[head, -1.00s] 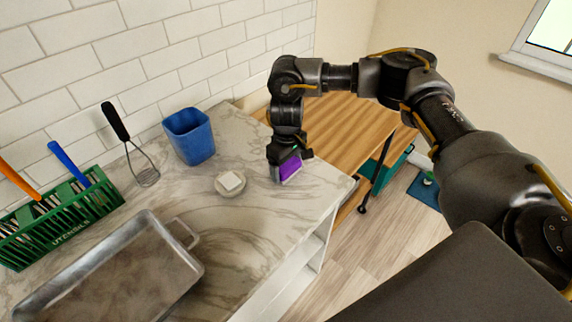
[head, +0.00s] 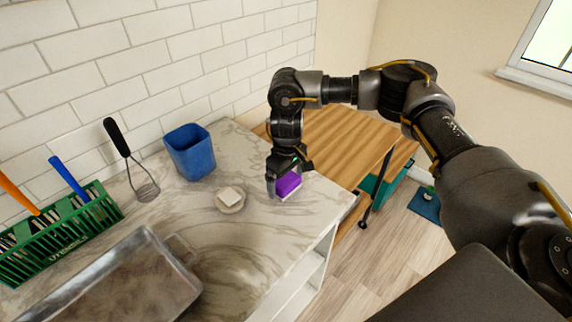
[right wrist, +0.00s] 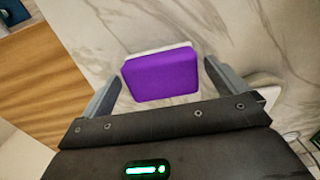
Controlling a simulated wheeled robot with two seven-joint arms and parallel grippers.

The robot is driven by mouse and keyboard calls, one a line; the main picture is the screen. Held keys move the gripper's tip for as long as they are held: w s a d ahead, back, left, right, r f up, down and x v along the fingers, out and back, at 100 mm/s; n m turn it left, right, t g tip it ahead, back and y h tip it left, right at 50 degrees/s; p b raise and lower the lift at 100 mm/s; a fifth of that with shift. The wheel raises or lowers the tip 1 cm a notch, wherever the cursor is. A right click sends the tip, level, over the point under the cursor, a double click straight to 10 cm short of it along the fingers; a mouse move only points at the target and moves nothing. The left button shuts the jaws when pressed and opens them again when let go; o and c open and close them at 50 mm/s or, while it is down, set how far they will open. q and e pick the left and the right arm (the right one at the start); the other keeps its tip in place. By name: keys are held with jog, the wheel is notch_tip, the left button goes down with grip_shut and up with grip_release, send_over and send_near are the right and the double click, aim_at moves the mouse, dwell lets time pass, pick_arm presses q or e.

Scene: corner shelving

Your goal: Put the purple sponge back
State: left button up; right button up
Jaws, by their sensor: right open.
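The purple sponge (head: 289,186) has a pale underside layer and is at the right end of the marble counter. In the right wrist view the sponge (right wrist: 160,75) lies flat between my fingers, with a gap to the finger on each side. My right gripper (right wrist: 158,85) is open around it and points down at the counter. In the head view the right gripper (head: 284,188) partly hides the sponge's left side. My left gripper is not in view.
A small round dish with a white block (head: 230,197) sits left of the sponge. A wooden table (head: 335,140) lies beyond the counter's right edge.

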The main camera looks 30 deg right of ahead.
aim_at(287, 180)
notch_tip(287, 180, up, 11)
jog(key=shift+b, duration=0.45)
